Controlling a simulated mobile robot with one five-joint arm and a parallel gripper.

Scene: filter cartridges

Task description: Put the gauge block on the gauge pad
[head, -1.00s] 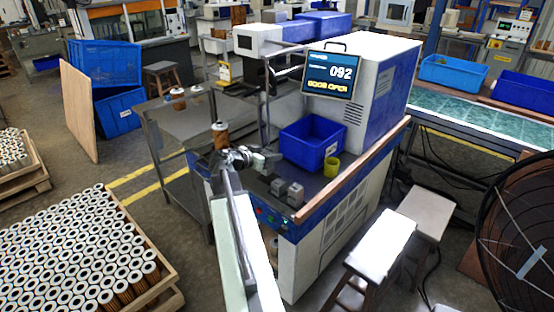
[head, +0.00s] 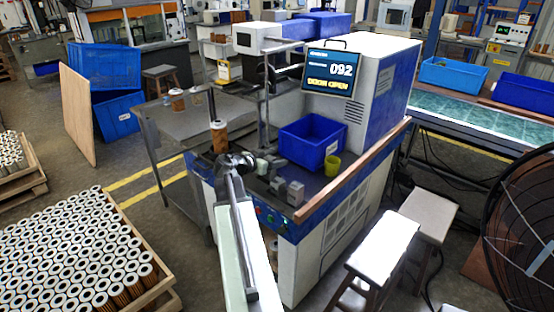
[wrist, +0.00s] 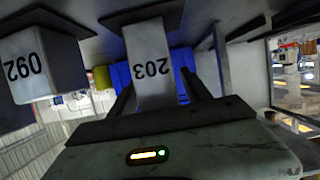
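Two grey blocks stand close together in the wrist view, which shows them upside down. A block marked 203 (wrist: 150,66) is in front of my gripper (wrist: 158,82), between the two fingers, with a gap on its right side. A block marked 092 (wrist: 42,66) stands to its left, outside the fingers. Each block is against a dark square base. In the head view my gripper (head: 250,162) is over the machine's worktop, beside small grey blocks (head: 278,185) (head: 295,193). I cannot make out which dark surface is the gauge pad.
A blue bin (head: 312,145) and a yellow cup (head: 332,166) stand behind the blocks. A screen (head: 332,75) reads 092 and DOOR OPEN. A brown cartridge (head: 219,137) stands on the left near my arm. A wooden rail (head: 355,168) edges the worktop's right.

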